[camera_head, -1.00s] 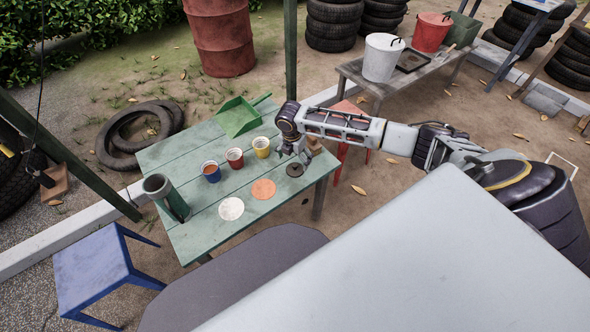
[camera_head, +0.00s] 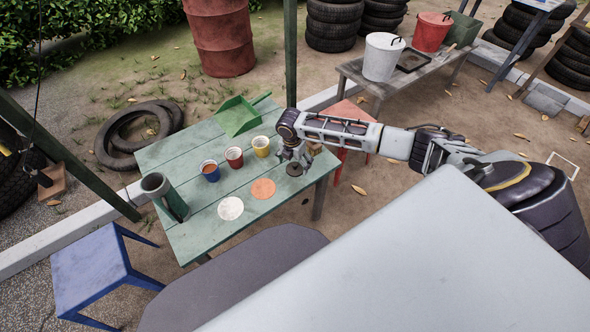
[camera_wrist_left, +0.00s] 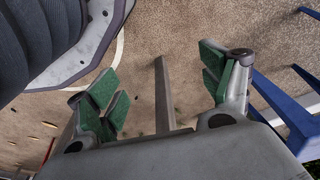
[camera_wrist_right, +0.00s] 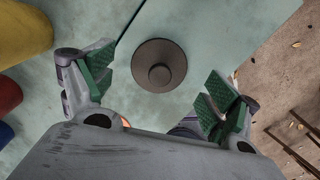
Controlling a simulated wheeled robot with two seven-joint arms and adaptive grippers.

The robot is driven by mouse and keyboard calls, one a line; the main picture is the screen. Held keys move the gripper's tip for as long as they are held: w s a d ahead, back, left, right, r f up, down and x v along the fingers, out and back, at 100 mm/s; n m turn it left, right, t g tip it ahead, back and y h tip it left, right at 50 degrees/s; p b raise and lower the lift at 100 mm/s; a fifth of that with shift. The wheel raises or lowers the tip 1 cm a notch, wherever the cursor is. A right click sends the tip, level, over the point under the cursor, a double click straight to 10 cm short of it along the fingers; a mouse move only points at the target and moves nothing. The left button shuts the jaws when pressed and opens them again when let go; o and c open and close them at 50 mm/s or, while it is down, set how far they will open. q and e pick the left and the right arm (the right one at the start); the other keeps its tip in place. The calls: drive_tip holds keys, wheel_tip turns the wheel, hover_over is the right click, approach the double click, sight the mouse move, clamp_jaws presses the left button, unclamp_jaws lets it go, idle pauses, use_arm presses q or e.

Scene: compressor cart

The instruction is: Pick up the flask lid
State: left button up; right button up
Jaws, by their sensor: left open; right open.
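The flask lid (camera_head: 294,169) is a dark round disc with a raised knob, lying on the green table near its right end. In the right wrist view the lid (camera_wrist_right: 159,66) lies flat between and beyond the open fingers. My right gripper (camera_wrist_right: 158,92) is open and empty; in the head view the right gripper (camera_head: 293,155) is right at the lid, above it. The green flask (camera_head: 165,196) stands open-topped at the table's left end. My left gripper (camera_wrist_left: 163,85) is open and empty over bare ground, in the left wrist view only.
The green table (camera_head: 190,230) also holds a blue cup (camera_head: 210,173), red cup (camera_head: 234,158), yellow cup (camera_head: 261,147), green dustpan (camera_head: 239,117), white disc (camera_head: 231,208) and orange disc (camera_head: 263,188). A blue stool (camera_head: 92,268) stands at front left. The table's right edge is close to the lid.

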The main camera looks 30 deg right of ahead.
sight(295, 164)
use_arm(q)
drive_tip(key=shift+w+d+r, duration=0.15)
drive_tip(key=shift+d+r, duration=0.05)
drive_tip(key=shift+r, duration=0.6)
use_arm(e)
drive_tip(key=shift+d+f, duration=0.1)
drive_tip(key=shift+f, duration=0.85)
drive_tip(key=c, duration=1.1)
drive_tip(key=shift+r, duration=0.1)
drive_tip(key=shift+r, duration=0.65)
use_arm(q)
wheel_tip(295, 164, down, 7)
drive_tip(key=s+a+p, duration=0.1)
drive_tip(key=a+p, duration=0.1)
drive_tip(key=shift+s+a+r, duration=0.15)
drive_tip(key=shift+s, duration=0.25)
use_arm(e)
drive_tip(key=shift+r, duration=4.3)
use_arm(q)
drive_tip(key=shift+r, duration=0.15)
